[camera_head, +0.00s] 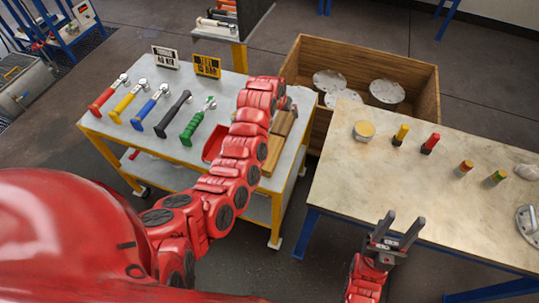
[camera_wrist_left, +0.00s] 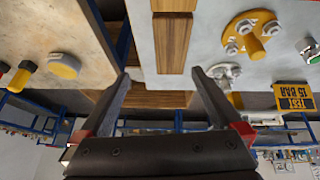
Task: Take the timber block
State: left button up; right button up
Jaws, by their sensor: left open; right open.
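A timber block (camera_head: 283,123) lies at the right edge of the cart's grey top. A second, lighter timber piece (camera_head: 272,156) lies in line with it, partly behind my left arm. In the left wrist view a striped timber block (camera_wrist_left: 173,45) lies on the grey surface, with another wooden piece (camera_wrist_left: 173,5) beyond it. My left gripper (camera_wrist_left: 161,76) is open and empty, the block's near end showing between its fingertips; whether they are level with it I cannot tell. In the head view my left arm mostly hides this gripper. My right gripper (camera_head: 402,220) is open and empty near the beige table's front edge.
The cart top (camera_head: 150,150) holds several coloured-handled tools, a red tray (camera_head: 213,144) and two signs. A wooden crate (camera_head: 425,92) with round flanges stands behind. The beige table (camera_head: 390,175) holds a yellow-topped tin (camera_head: 364,131) and several small coloured cylinders.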

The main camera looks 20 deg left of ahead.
pick_arm(q)
jog(key=s+a+r+g, duration=0.2)
jog(key=s+r+g, duration=0.25)
jog(key=s, duration=0.45)
jog(key=g+b, duration=0.1)
jog(key=b, duration=0.5)
send_over(270, 151)
jog(key=shift+m+y, duration=0.4)
jog(key=f, duration=1)
jog(key=shift+s+a, duration=0.15)
jog(key=shift+s, duration=0.2)
jog(key=shift+f+p, duration=0.7)
jog(key=shift+f, duration=0.6)
jog(key=shift+f+p, duration=0.4)
jog(key=shift+p, duration=0.25)
jog(key=shift+w+f+p, duration=0.15)
jog(key=shift+f+p, duration=0.35)
jog(key=shift+f, duration=0.3)
notch_tip(270, 151, down, 2)
jog(key=shift+f, duration=0.1)
jog(key=shift+w+f, duration=0.1)
jog(key=shift+f, duration=0.15)
